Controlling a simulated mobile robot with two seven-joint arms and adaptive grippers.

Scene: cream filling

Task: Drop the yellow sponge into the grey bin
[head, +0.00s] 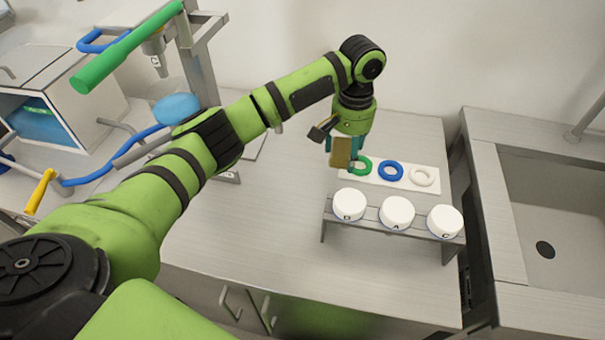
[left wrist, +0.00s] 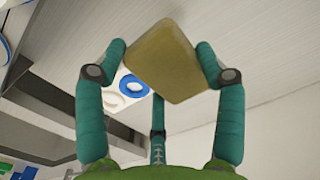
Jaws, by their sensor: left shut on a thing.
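The yellow sponge (head: 341,152) is a small mustard-coloured block. It also fills the upper middle of the left wrist view (left wrist: 164,62). My left gripper (head: 345,148) is shut on it, with a teal finger on each side, and the left wrist view shows both fingertips (left wrist: 163,60) against its sides. In the head view the sponge is in front of the left end of the ring tray, apparently above the counter. I see no grey bin in either view. My right gripper is not in view.
A white tray (head: 437,186) holds green, blue and white rings. A grey rack (head: 370,213) with three white lettered cups stands in front of it. A sink (head: 555,210) is at the right.

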